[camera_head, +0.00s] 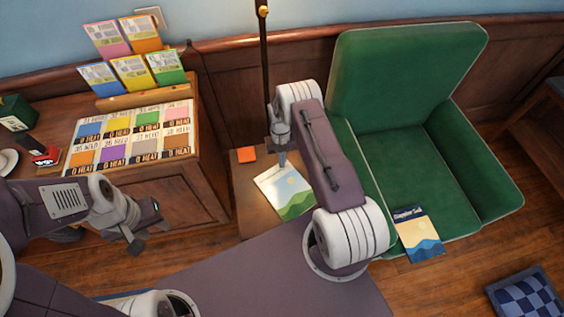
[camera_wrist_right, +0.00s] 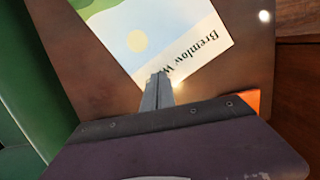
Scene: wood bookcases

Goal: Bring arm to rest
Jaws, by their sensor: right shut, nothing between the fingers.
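My right gripper (camera_head: 282,158) points down over a small wooden side table (camera_head: 248,212). Its fingers are shut with nothing between them, and they also show in the right wrist view (camera_wrist_right: 157,90). A booklet with a sun and green hills (camera_head: 287,192) lies on that table, just below the fingertips; it fills the upper part of the wrist view (camera_wrist_right: 150,35). I cannot tell whether the fingertips touch it. My left gripper (camera_head: 143,240) is at the lower left, in front of the wooden cabinet, and I see nothing in it; its jaw opening is unclear.
A green armchair (camera_head: 400,172) stands right of the table, with a blue and yellow booklet (camera_head: 418,233) at its seat's front edge. An orange block (camera_head: 246,154) lies on the side table. A cabinet (camera_head: 170,190) with colourful cards stands left. A dark pole (camera_head: 264,60) rises behind.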

